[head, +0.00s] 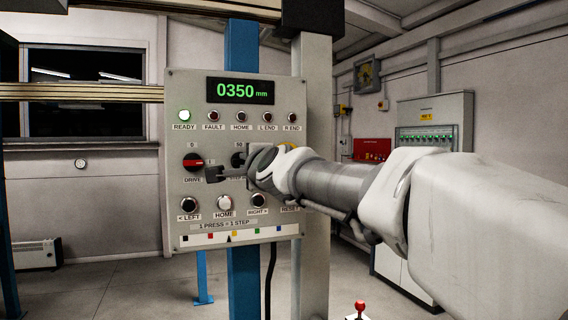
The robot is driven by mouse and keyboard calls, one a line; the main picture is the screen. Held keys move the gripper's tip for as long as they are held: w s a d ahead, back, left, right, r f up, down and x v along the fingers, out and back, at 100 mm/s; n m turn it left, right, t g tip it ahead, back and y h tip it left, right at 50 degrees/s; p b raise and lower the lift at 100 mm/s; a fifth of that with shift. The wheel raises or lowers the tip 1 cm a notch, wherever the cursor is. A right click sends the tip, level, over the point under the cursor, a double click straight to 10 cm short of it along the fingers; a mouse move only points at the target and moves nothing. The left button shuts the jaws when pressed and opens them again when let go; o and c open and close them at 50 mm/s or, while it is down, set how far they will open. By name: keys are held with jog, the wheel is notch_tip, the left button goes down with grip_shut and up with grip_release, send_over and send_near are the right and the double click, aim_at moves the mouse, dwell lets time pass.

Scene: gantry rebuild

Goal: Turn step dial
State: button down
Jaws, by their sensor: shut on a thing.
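The grey control panel (174,220) hangs on the posts, with a display (240,91) reading 0350 mm. The step dial (237,160) is a dark knob in the panel's middle row, with a 50 mark above it. My gripper (234,168) reaches in from the right and is shut on the step dial. My gripper and wrist hide much of the dial, its label and its right side, so I cannot tell which mark it points to.
The red drive dial (194,162) is just left of the gripper. Lamps run above, with the green READY lamp (184,116) lit. Push buttons, including LEFT (190,205) and HOME (224,203), sit close below. A blue post (243,285) stands behind the panel.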

jog(key=c, duration=0.9)
grip_release()
jog(key=shift+s, duration=0.1)
jog(key=b+v, duration=0.2)
jog(key=v, duration=1.5)
jog(key=shift+s, duration=0.1)
jog(key=s+d+f+n+g+h+p, duration=0.1)
jog(key=s+d+f+n+g+h, duration=0.1)
jog(key=f, duration=0.8)
jog(key=s+d+f+n+g+h+p, duration=0.2)
jog(key=s+d+f+n+g, duration=0.3)
jog(key=s+d+f, duration=0.4)
jog(key=s+d+f+n+g+h+p, duration=0.1)
jog(key=s+d+f+n+g+h, duration=0.2)
jog(key=s+d+f+n, duration=0.3)
jog(key=shift+d+f+g+h, duration=0.15)
jog(key=shift+d+f, duration=0.35)
jog(key=shift+f, duration=0.3)
jog(key=shift+d+f+g+h, duration=0.1)
jog(key=shift+d+f, duration=0.4)
jog(key=shift+f, duration=0.35)
jog(key=shift+d+f+g+h, duration=0.15)
jog(key=shift+d+f, duration=0.3)
jog(key=shift+f, duration=0.35)
